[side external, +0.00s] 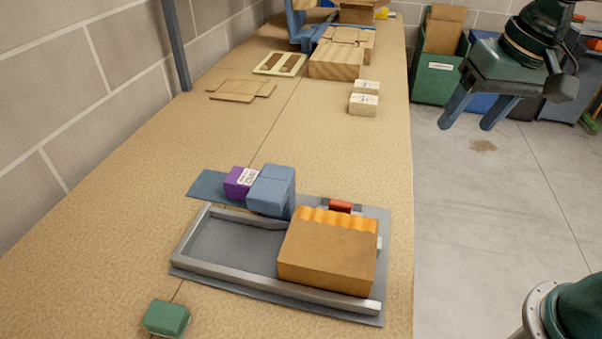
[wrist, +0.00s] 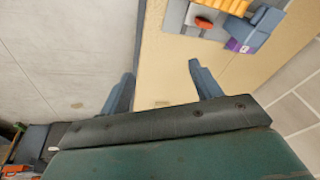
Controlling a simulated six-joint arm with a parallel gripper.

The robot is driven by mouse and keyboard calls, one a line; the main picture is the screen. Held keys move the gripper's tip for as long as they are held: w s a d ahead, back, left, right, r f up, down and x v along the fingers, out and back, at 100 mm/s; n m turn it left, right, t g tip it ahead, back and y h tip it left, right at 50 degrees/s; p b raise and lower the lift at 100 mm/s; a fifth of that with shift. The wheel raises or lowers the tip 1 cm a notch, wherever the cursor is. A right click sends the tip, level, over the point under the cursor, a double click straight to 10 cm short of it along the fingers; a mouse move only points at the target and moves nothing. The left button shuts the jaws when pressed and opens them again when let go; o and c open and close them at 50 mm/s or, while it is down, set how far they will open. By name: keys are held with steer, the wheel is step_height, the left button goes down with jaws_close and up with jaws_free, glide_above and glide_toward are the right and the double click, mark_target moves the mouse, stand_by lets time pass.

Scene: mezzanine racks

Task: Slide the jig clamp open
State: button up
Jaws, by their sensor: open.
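The jig (side external: 225,248) is a grey plate with raised light-grey rails near the front of the long table. A brown block (side external: 325,268) with a wavy orange edge sits in its right part. A blue-grey block (side external: 270,190), apparently the clamp, stands at the jig's back edge, against a purple labelled box (side external: 238,182). A small red part (side external: 340,206) lies behind the brown block; it also shows in the wrist view (wrist: 203,23). My gripper (side external: 468,125) is open and empty, high to the right of the table, well away from the jig.
A green block (side external: 167,317) lies at the front left. Pale labelled boxes (side external: 364,104), flat cardboard (side external: 240,90) and cartons (side external: 337,62) lie farther back. A wall runs along the left. Bins (side external: 437,78) stand on the floor.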

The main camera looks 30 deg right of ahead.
steer(key=w+a+f+m+g, duration=0.2)
steer(key=w+a+f+m, duration=0.1)
steer(key=w+a, duration=0.35)
steer(key=m+g, duration=0.1)
steer(key=m, duration=0.1)
glide_above(341, 202)
steer(key=shift+h, duration=0.3)
step_height(341, 202, down, 5)
steer(key=shift+f, duration=0.2)
steer(key=shift+f, duration=0.1)
steer(key=shift+f, duration=6.8)
steer(key=shift+c, duration=0.4)
